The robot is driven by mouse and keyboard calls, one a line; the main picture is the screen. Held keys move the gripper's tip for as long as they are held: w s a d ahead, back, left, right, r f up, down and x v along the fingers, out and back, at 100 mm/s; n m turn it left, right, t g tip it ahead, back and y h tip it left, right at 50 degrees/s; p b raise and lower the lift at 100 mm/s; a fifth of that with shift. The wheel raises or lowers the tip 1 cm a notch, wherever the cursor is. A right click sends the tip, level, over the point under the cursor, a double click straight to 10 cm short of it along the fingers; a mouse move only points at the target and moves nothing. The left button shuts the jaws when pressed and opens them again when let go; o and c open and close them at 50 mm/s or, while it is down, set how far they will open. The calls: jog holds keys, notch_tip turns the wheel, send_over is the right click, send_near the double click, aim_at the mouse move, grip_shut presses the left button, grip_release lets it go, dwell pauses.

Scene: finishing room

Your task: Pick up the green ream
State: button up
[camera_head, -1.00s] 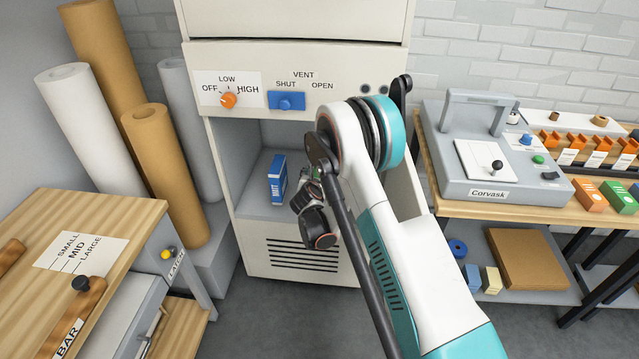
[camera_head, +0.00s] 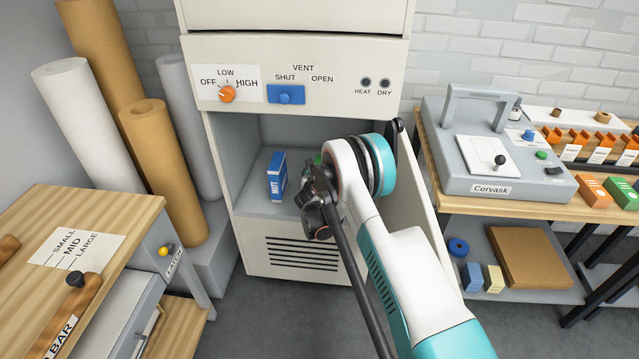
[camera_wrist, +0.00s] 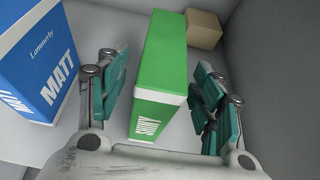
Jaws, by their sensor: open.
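The green ream (camera_wrist: 163,75) stands upright inside the cabinet, its front marked with white lettering. In the wrist view it lies between the two fingers of my open gripper (camera_wrist: 160,95), with a gap on each side. In the head view only a small bit of green (camera_head: 317,159) shows past my arm, which hides most of the ream. My gripper (camera_head: 318,212) reaches into the cabinet opening in the head view, its fingertips largely hidden.
A blue ream marked MATT (camera_head: 276,177) stands left of my gripper, and close to the left finger in the wrist view (camera_wrist: 45,62). A brown box (camera_wrist: 204,29) sits behind the green ream. The cabinet walls (camera_head: 222,165) and open door (camera_head: 418,190) bound the space.

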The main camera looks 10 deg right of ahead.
jog(key=b+x, duration=0.2)
jog(key=x, duration=0.2)
jog(key=shift+w+d+f, duration=0.1)
jog(key=shift+w, duration=0.3)
grip_shut()
